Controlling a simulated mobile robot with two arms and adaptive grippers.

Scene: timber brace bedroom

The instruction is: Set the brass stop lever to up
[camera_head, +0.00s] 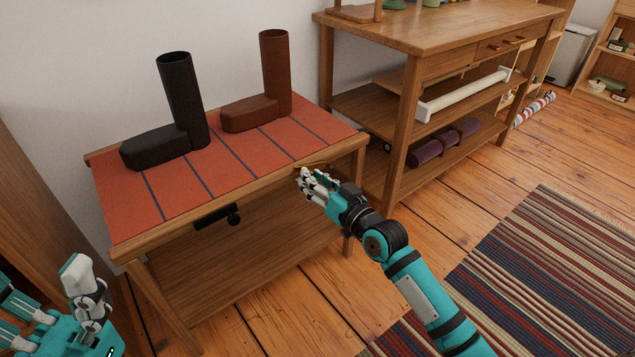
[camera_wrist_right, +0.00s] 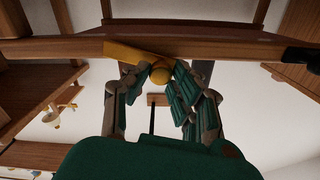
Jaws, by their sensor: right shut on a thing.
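The brass stop lever (camera_head: 312,166) is on the front edge of the low wooden table, near its right end. In the right wrist view the lever (camera_wrist_right: 128,53) is a flat brass bar with a round knob, set against the wooden rail and slightly slanted in that picture. My right gripper (camera_head: 305,178) is at the lever, with its fingers (camera_wrist_right: 157,80) closed around the knob end. The fingers hide much of the lever in the head view. My left gripper (camera_head: 42,280) is at the lower left, open and empty, away from the table.
A black handle with a knob (camera_head: 233,214) is on the table's front, left of the brass lever. A black boot-shaped object (camera_head: 182,95) and a brown one (camera_head: 275,75) stand on the red striped top. A wooden workbench (camera_head: 410,30) stands close at right.

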